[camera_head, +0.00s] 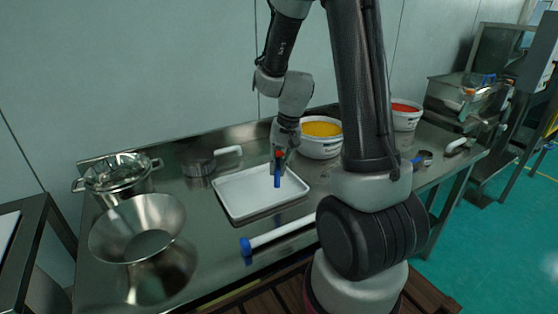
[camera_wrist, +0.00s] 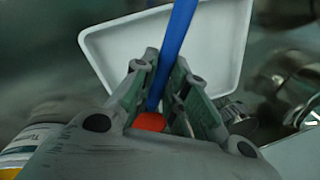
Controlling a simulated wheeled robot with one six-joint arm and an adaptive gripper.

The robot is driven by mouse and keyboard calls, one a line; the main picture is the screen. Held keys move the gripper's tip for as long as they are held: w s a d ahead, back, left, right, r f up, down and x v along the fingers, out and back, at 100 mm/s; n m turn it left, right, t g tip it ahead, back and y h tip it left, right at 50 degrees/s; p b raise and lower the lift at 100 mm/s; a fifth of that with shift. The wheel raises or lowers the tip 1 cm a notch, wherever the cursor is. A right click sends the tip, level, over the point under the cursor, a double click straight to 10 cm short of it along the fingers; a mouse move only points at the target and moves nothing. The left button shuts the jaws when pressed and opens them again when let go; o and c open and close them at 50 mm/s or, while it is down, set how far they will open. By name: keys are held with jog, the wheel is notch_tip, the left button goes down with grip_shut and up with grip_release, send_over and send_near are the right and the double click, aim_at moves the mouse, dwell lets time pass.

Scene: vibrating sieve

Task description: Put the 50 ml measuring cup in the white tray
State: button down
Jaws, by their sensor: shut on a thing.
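The white tray (camera_head: 244,196) lies on the steel table, and its inside looks bare. It also fills the top of the wrist view (camera_wrist: 222,38). My gripper (camera_head: 278,166) is above the tray's back right part, pointing down. In the wrist view my gripper (camera_wrist: 165,88) is shut on a slim blue stick (camera_wrist: 178,32) with an orange-red end (camera_wrist: 149,121). The stick's blue end (camera_head: 277,179) hangs below the fingers over the tray. I cannot tell whether this is the 50 ml measuring cup; no cup bowl or marking shows on it.
A steel pot (camera_head: 198,166) with a white handle stands left behind the tray. A yellow-filled bucket (camera_head: 320,140) is close behind right. A blue-headed white-handled tool (camera_head: 283,234) lies in front.

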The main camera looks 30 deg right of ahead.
aim_at(275, 197)
jog(key=n, duration=0.2)
jog(key=a+n, duration=0.1)
jog(key=shift+s+n+g, duration=0.3)
jog(key=shift+n, duration=0.1)
jog(key=shift+s+n, duration=0.15)
jog(key=shift+n, duration=0.85)
jog(key=shift+f, duration=3.35)
jog(key=shift+f, duration=0.3)
jog(key=c, duration=1.3)
grip_release()
jog(key=shift+c, duration=0.2)
